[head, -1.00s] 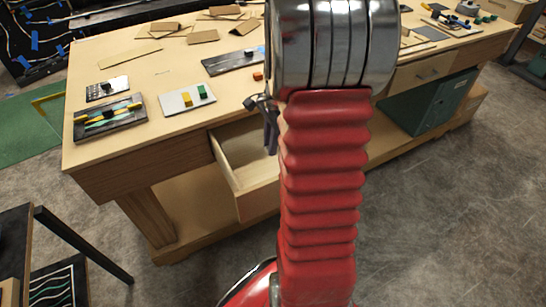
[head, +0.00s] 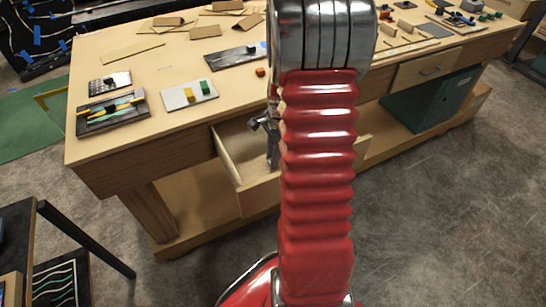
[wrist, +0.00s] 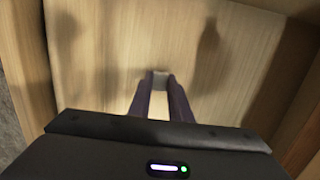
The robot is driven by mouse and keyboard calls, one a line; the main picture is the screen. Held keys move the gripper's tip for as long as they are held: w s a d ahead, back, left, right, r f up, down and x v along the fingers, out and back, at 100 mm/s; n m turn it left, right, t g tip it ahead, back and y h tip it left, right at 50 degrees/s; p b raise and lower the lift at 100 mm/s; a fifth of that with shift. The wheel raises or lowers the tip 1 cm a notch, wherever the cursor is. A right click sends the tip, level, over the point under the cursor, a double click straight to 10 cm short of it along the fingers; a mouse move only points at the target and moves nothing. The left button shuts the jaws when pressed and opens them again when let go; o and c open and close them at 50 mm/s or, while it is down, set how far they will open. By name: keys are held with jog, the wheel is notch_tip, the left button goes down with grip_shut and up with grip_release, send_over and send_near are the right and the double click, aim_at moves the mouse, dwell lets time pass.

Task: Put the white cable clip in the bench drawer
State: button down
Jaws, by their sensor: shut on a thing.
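My gripper (wrist: 160,90) is in the wrist view, with its two dark fingers pointing down into the open bench drawer (wrist: 110,35). The fingers are shut on the white cable clip (wrist: 160,78), a small pale piece at their tips. In the head view the bench drawer (head: 232,158) is pulled out from the bench front. My gripper (head: 273,155) shows there partly, over the drawer opening, with the clip not distinguishable. My red arm hides the drawer's right part. The gap between the clip and the drawer floor cannot be told.
The workbench (head: 125,65) holds a tool tray (head: 112,115), a white board with coloured blocks (head: 190,95) and a dark plate (head: 235,57). A green cabinet (head: 425,105) stands beneath at right. Drawer walls flank my gripper closely in the wrist view.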

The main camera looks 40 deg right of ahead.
jog(key=shift+f, duration=0.15)
jog(key=c, duration=1.6)
grip_release()
jog(key=shift+c, duration=0.2)
notch_tip(320, 180, up, 12)
jog(key=d, duration=0.1)
jog(key=shift+s, duration=0.2)
jog(key=shift+d, duration=0.1)
jog(key=s+a+r+n+t, duration=0.1)
jog(key=s+a+r+n, duration=0.2)
jog(key=a+n, duration=0.4)
jog(key=s+a+r+n+t, duration=0.2)
jog(key=a+r+n, duration=0.3)
jog(key=a, duration=0.7)
jog(key=s+a+r+n+t+h, duration=0.1)
jog(key=s+a+r+n+t, duration=0.1)
jog(key=s+a+r+n, duration=0.3)
jog(key=a+n, duration=0.4)
jog(key=a, duration=0.1)
